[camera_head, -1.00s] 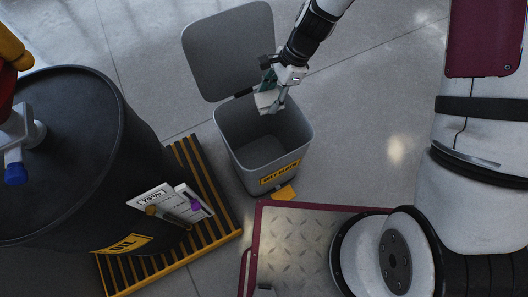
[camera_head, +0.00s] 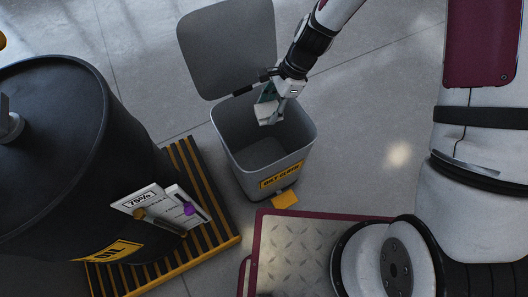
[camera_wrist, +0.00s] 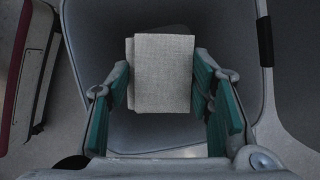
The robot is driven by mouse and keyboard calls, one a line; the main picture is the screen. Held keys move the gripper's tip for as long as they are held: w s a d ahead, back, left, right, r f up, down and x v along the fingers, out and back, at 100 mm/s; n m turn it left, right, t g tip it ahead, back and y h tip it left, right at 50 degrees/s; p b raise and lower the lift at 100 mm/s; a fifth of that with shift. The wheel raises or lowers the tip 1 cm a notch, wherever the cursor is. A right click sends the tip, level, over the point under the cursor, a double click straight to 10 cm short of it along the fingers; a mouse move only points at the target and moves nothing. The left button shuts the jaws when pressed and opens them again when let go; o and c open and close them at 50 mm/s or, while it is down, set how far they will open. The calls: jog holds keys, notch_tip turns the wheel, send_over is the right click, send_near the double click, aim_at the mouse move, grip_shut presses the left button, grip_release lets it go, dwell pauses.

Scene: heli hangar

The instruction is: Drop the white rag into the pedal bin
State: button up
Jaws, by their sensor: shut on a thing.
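The white rag (camera_wrist: 163,72) is a folded, pale square held between the green finger pads of my gripper (camera_wrist: 163,90) in the wrist view. In the head view my gripper (camera_head: 273,104) is shut on the rag (camera_head: 267,115), which hangs at the mouth of the grey pedal bin (camera_head: 306,140). The bin's lid (camera_head: 228,48) stands open behind it, and a yellow label is on its front. The bin's inside shows around the rag in the wrist view, and the part of the bin (camera_wrist: 120,125) below is in shadow.
A black oil drum (camera_head: 60,150) stands on a yellow-and-black striped pallet (camera_head: 203,190) to the left, with cards (camera_head: 165,208) leaning by it. The bin's yellow pedal (camera_head: 285,199) is in front, near a maroon-edged tread plate (camera_head: 295,240). Bare floor lies right of the bin.

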jog(key=o, duration=1.2)
jog(key=shift+r, duration=0.1)
jog(key=v, duration=1.2)
